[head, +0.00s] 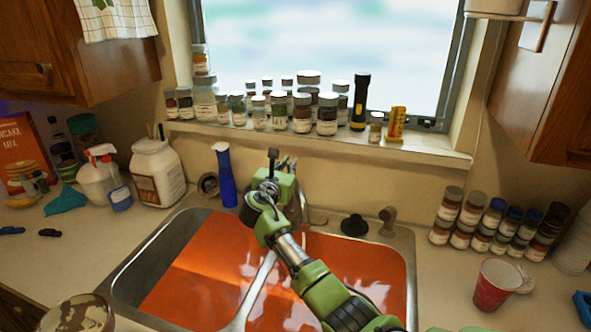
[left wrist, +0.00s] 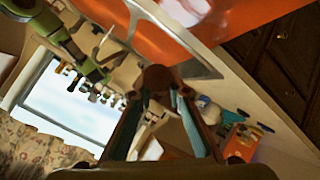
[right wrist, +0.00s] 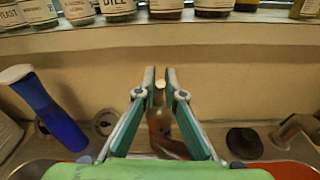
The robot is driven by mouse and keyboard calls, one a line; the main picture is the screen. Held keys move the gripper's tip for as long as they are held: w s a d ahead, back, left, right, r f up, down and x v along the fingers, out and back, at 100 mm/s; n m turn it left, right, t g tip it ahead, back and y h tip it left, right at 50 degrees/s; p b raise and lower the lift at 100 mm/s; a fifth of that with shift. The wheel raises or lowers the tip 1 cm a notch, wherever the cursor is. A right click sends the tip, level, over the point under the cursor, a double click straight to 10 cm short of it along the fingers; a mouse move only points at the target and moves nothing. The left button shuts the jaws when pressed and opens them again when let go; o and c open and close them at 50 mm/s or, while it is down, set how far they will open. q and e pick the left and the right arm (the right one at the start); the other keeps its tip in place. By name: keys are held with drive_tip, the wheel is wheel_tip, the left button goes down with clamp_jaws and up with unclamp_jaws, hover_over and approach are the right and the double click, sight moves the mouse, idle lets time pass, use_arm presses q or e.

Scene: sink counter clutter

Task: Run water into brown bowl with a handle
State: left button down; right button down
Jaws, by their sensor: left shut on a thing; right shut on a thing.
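The brown bowl (head: 78,314) shows at the bottom left of the head view, cut off by the frame edge, with brown and cream patches. My left gripper (left wrist: 160,92) is outside the head view. In the left wrist view it is shut on a dark brown piece at its fingertips, which looks like part of the bowl; the handle is not clear. My right gripper (right wrist: 161,80) is shut on the upper part of the faucet (right wrist: 159,115) behind the sink, and hides much of it in the head view. I see no clear water stream.
The sink (head: 190,285) has an orange-looking inside and a divider. Left of it stand a blue bottle (head: 226,180), a white jug (head: 158,172) and a spray bottle (head: 103,178). Jars line the sill. A red cup (head: 493,285) and stacked jars (head: 480,225) stand right.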

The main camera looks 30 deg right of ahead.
use_arm(q)
wheel_tip(320, 180, up, 2)
drive_tip(key=shift+s+r+p, duration=0.1)
drive_tip(key=shift+r+p, duration=0.1)
drive_tip(key=shift+p, duration=0.2)
use_arm(e)
drive_tip(key=shift+s+d+r, duration=0.1)
drive_tip(key=shift+r, duration=0.3)
use_arm(q)
drive_tip(key=shift+r, duration=0.2)
use_arm(e)
drive_tip(key=shift+w, duration=0.2)
use_arm(q)
drive_tip(key=shift+w+a+p, duration=0.2)
drive_tip(key=shift+w+p, duration=0.1)
drive_tip(key=shift+p, duration=0.1)
use_arm(e)
drive_tip(key=shift+w+f, duration=0.1)
drive_tip(key=shift+f, duration=0.1)
use_arm(q)
drive_tip(key=shift+s+d, duration=0.1)
use_arm(e)
drive_tip(key=c, duration=2.1)
unclamp_jaws()
drive_tip(key=shift+w+f, duration=0.1)
